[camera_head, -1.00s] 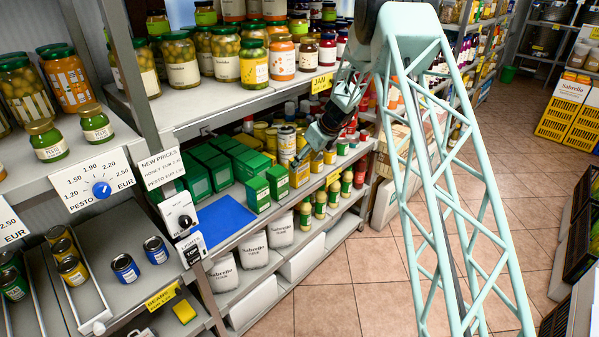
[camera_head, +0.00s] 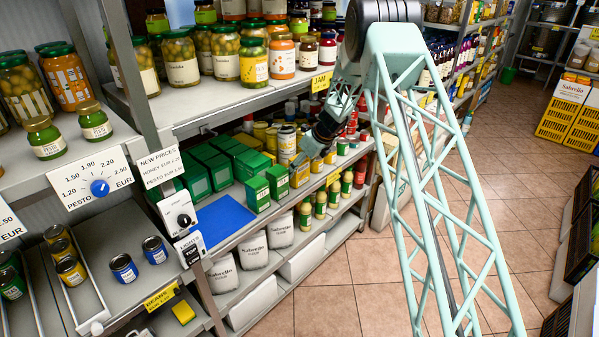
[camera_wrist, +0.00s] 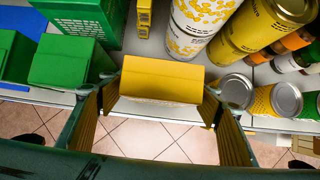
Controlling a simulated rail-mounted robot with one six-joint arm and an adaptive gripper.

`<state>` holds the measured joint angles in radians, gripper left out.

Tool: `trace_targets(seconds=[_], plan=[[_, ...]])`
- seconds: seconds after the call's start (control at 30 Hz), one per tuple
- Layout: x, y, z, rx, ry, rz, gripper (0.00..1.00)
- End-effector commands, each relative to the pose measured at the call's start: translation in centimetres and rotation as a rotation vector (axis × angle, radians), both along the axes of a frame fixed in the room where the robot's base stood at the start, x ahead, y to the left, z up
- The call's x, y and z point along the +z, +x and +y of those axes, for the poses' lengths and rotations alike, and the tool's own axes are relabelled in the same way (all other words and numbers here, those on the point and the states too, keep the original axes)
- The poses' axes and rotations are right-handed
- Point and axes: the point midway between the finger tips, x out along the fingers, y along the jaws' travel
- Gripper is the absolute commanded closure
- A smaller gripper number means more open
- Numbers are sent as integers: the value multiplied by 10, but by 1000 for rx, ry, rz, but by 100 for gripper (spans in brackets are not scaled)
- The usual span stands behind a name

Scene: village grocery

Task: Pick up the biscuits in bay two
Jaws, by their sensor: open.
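A yellow box (camera_head: 299,176), which may be the biscuits, stands at the front of the middle shelf, right of the green boxes. In the wrist view the yellow box (camera_wrist: 162,80) lies between the two fingers of my gripper (camera_wrist: 160,94). The fingers are apart, one on each side of it; I cannot tell whether either touches it. No lettering shows on the face I see. In the head view my gripper (camera_head: 304,158) is just above and behind the box, partly hiding the shelf there.
Green boxes (camera_wrist: 62,62) stand close on the left of my gripper. Yellow-and-white tins (camera_wrist: 196,25) and other tins (camera_wrist: 286,98) crowd the back and right. A blue mat (camera_head: 222,222) lies bare on the shelf. An upper shelf with jars (camera_head: 226,65) overhangs. The tiled aisle (camera_head: 480,220) is clear.

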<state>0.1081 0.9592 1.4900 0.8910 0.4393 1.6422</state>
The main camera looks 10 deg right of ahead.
Motion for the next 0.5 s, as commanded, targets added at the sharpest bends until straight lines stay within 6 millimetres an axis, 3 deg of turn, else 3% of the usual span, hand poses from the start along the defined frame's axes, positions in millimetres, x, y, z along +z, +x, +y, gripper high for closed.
trace_targets(seconds=[0.43,0.5], plan=[[0,0,0,0,0,0,42],[0,0,0,0,0,0,48]])
